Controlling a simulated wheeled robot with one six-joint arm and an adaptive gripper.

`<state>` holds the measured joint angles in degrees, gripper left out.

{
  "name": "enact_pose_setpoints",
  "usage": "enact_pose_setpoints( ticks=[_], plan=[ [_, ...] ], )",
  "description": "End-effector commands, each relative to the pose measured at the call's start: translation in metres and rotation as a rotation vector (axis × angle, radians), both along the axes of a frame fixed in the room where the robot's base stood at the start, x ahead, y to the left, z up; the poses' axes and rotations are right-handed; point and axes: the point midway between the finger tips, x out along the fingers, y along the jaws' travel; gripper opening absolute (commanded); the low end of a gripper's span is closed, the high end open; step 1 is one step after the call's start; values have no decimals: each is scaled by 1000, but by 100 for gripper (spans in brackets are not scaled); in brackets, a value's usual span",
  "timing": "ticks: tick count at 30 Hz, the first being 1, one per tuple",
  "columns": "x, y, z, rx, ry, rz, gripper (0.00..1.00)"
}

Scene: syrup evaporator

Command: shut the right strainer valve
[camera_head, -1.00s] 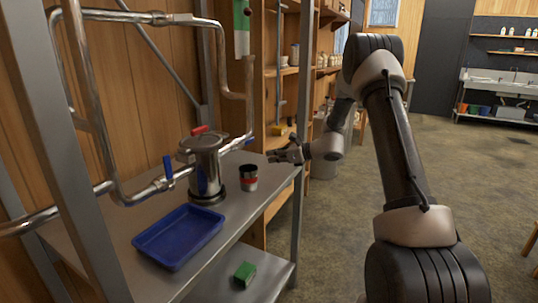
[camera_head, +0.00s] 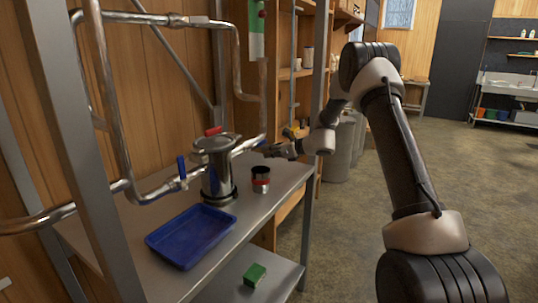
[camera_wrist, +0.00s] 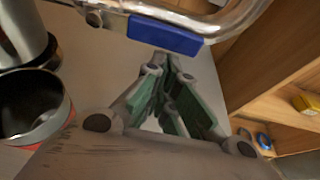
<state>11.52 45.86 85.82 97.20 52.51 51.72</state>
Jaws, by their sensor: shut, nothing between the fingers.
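The steel strainer (camera_head: 218,180) stands on the metal shelf, with a red handle on its lid. A pipe leaves its right side; the right valve's blue handle (camera_wrist: 165,36) shows large in the wrist view, lying roughly along the pipe. In the head view I cannot make this handle out clearly near my gripper. My gripper (camera_head: 272,150) is shut and empty, right of the strainer by the pipe. In the wrist view its fingertips (camera_wrist: 168,71) are close together just below the blue handle; I cannot tell whether they touch it. The left valve's blue handle (camera_head: 182,168) stands upright, across its pipe.
A can with a red band (camera_head: 260,181) stands on the shelf below my gripper. It also shows in the wrist view (camera_wrist: 62,125). A blue tray (camera_head: 165,249) lies in front of the strainer, and a green block (camera_head: 255,274) on the lower shelf. Open floor lies to the right.

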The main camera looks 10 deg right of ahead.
Motion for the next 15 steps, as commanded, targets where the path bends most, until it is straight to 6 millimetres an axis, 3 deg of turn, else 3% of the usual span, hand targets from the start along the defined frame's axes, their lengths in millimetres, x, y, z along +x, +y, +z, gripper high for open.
enact_pose_setpoints(
  ticks=[15],
  plan=[
    [1,-1,4,-43,-44,-1,0]
  ],
)
